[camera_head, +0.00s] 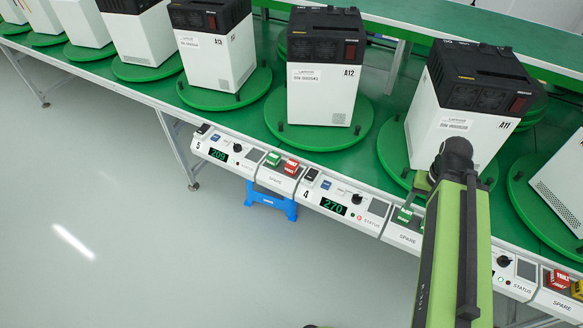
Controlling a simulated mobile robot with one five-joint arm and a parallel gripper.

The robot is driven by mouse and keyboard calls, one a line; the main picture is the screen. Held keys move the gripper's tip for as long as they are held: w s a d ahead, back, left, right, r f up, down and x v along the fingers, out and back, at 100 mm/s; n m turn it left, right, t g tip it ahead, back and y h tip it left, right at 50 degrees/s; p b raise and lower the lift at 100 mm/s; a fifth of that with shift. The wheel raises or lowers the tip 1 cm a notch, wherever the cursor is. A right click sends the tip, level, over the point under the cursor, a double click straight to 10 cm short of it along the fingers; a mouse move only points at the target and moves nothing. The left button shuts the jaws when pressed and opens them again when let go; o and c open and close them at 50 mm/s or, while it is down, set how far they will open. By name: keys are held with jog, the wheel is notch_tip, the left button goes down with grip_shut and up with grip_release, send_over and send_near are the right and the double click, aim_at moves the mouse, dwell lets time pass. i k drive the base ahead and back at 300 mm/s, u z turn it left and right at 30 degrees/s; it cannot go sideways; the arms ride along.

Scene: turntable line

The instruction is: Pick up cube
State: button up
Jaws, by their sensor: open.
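I cannot single out a plain cube. Small coloured blocks or switches sit on the SPARE panels along the bench's front edge: a green one (273,158) and a red one (291,167) near the middle. Another green one (405,214) is by my arm, with a red one (558,280) and a yellow one (578,288) at lower right. My green arm rises from the bottom right. My gripper (415,191) is partly hidden by the wrist and hangs near the front panel, just above the nearer green block. It is open; I see nothing held.
Tall white machines with black tops, such as A12 (322,92) and A11 (460,132), stand on round green turntables (350,135) along the bench. A control panel (340,206) runs along its front. A blue step stool (270,198) is beneath. The grey floor (130,220) at left is clear.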

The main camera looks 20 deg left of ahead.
aim_at(292, 166)
jog(key=u, duration=5.35)
jog(key=i, duration=0.1)
jog(key=z, duration=3.3)
jog(key=i, duration=0.4)
jog(key=u, duration=0.75)
jog(key=k, duration=0.9)
jog(key=z, duration=0.1)
jog(key=i, duration=0.9)
jog(key=u, duration=0.05)
